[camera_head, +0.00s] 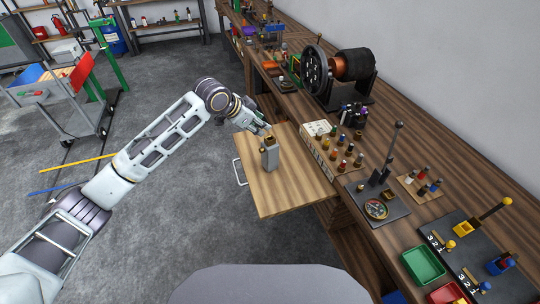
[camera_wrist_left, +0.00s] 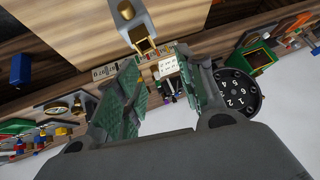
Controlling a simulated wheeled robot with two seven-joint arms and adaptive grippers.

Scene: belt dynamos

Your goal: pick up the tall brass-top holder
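The tall holder (camera_head: 269,157) is a grey upright block with a brass top, standing on a pulled-out wooden board. In the left wrist view, its grey body and brass top (camera_wrist_left: 144,42) show at the upper middle, beyond the fingers. My left gripper (camera_head: 262,128) is just behind the holder's top in the head view, and close to it. In the left wrist view my left gripper (camera_wrist_left: 163,78) has its two green-padded fingers spread, with nothing held between them. My right gripper is in neither view.
The pulled-out board (camera_head: 285,200) has bare room around the holder. On the bench to the right are a peg block (camera_head: 318,149), a dynamo with a black wheel (camera_head: 316,70), a lever plate with a dial (camera_head: 376,209) and a green tray (camera_head: 422,265).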

